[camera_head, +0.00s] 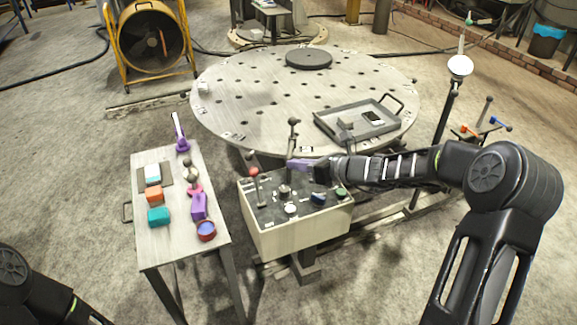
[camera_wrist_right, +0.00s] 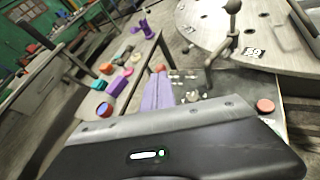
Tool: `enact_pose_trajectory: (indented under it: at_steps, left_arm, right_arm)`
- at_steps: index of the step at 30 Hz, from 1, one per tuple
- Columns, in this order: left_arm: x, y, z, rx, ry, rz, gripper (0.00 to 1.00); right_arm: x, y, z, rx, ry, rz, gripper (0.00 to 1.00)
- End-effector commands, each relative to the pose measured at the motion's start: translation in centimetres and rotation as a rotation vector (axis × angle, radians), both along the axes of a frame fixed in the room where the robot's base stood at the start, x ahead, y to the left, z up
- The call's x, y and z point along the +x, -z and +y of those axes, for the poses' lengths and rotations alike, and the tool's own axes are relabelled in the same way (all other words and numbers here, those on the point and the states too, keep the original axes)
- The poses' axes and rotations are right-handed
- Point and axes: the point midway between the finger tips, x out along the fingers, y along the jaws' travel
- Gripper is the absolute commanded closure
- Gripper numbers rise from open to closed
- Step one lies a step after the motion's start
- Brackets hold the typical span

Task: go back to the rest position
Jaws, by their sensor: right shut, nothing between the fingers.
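My right arm reaches in from the right in the head view. Its right gripper (camera_head: 297,165) has purple fingers, shut and empty, over the back part of the control box (camera_head: 300,238). The fingers also show in the right wrist view (camera_wrist_right: 157,90), pressed together with nothing between them. In the head view they appear close to a dark-knobbed lever (camera_head: 293,133); I cannot tell whether they touch it. Only dark links of my left arm show at the lower left; its gripper is out of the picture.
A side table (camera_head: 185,243) with several coloured blocks stands left of the box. A round perforated table (camera_head: 262,92) bearing a grey tray (camera_head: 343,133) is behind. A red-knobbed lever (camera_head: 254,180) rises at the box's left. A tall post (camera_head: 447,110) stands behind my right arm.

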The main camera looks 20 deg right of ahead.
Motion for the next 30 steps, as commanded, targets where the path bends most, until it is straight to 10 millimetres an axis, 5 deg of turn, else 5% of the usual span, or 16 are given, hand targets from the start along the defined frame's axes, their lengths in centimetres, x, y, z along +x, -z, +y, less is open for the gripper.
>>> enact_pose_trajectory:
  at_steps: [16,20,26,30]
  left_arm:
    - [0.0,0.0,0.0,0.0,0.0,0.0,0.64]
    - [0.0,0.0,0.0,0.0,0.0,0.0,0.64]
    - [0.0,0.0,0.0,0.0,0.0,0.0,0.64]
    - [0.0,0.0,0.0,0.0,0.0,0.0,0.64]
  right_arm:
    - [-0.1,0.0,-0.1,-0.012,-0.005,-0.006,1.0]
    - [-0.2,1.3,-0.9,-0.145,-0.031,-0.028,1.0]
    - [-5.5,10.7,-1.5,-0.629,-0.291,0.007,1.0]
    - [-12.4,19.3,0.8,-1.01,-0.692,-0.019,1.0]
